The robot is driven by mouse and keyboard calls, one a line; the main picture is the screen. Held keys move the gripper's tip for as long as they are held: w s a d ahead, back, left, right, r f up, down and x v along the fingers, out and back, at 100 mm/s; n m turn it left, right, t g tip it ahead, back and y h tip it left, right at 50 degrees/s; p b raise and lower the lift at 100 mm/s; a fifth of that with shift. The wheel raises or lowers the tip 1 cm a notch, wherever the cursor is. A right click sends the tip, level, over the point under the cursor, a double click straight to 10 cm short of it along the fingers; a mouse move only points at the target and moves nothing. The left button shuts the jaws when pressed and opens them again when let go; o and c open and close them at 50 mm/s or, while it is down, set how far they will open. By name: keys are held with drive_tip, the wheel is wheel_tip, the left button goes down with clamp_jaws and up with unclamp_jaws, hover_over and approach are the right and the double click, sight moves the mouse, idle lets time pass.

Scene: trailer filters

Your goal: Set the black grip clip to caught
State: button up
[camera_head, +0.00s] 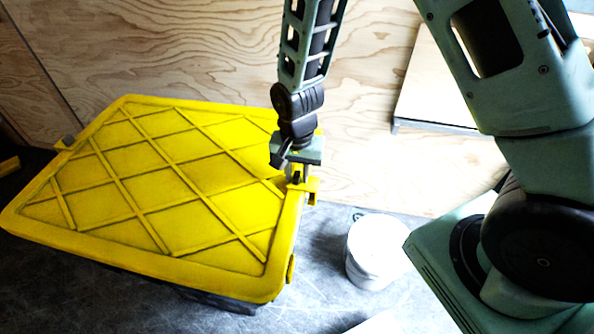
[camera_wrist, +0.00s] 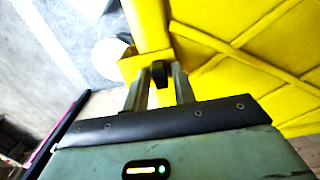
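A yellow ribbed lid (camera_head: 150,180) covers a dark bin (camera_head: 215,302) on the floor. At the lid's right edge a yellow bracket (camera_head: 313,184) sticks out, with a small black piece (camera_head: 296,177), apparently the black grip clip. My gripper (camera_head: 293,172) reaches down over it from above, hiding part of it. In the wrist view the black piece (camera_wrist: 159,73) stands between my two fingers (camera_wrist: 160,82), with the yellow bracket behind it. The fingers are apart, with narrow gaps seeming to show beside the black piece. Whether the clip is caught is too small to tell.
A white bucket (camera_head: 375,250) stands on the grey floor right of the bin. A small grey part (camera_head: 66,142) sits at the lid's left edge. A yellow part (camera_head: 290,268) is low on the right side. A plywood wall (camera_head: 200,60) stands behind.

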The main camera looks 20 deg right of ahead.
clamp_jaws()
drive_tip(key=shift+w+a, duration=0.8)
drive_tip(key=shift+a, duration=0.3)
drive_tip(key=shift+o, duration=1.8)
unclamp_jaws()
wheel_tip(320, 180, up, 17)
drive_tip(key=shift+r, duration=0.2)
